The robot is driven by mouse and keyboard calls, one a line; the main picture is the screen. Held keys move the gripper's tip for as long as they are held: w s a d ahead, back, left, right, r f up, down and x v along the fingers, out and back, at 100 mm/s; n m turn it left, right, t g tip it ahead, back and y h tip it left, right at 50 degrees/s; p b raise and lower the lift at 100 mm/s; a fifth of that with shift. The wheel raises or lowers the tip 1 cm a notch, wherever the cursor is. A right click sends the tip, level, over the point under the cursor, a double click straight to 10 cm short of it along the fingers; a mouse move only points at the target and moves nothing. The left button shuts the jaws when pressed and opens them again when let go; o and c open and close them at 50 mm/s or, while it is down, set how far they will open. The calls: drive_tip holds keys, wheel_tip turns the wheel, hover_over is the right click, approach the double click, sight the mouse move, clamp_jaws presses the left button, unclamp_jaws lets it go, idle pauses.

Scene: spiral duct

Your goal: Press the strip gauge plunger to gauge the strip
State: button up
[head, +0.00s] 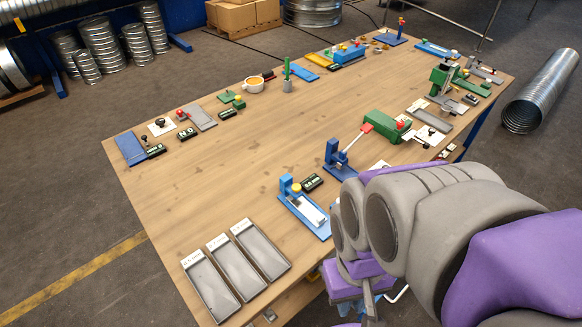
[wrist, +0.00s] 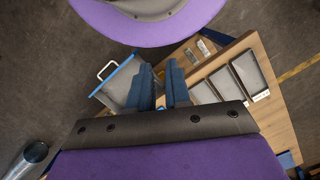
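What looks like the strip gauge (head: 288,187) is a blue stand with a yellow plunger top (head: 296,187), near the table's front edge in the head view. A pale strip (head: 311,211) lies on its blue base, and a small dark readout (head: 312,182) sits beside it. The plunger looks up, but its exact height is too small to tell. My gripper (wrist: 161,84) shows in the wrist view with its two dark blue fingers apart and nothing between them. It is low beside the table edge, away from the gauge. I cannot make out the gauge in the wrist view.
Three grey trays (head: 239,262) lie at the table's near left corner. A blue lever device (head: 338,158) and a green device (head: 387,126) stand beyond the gauge. A blue-edged drawer or tray with a white handle (wrist: 107,70) lies by my fingers. The table's middle (head: 240,150) is clear.

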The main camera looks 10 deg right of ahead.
clamp_jaws()
idle(0.9)
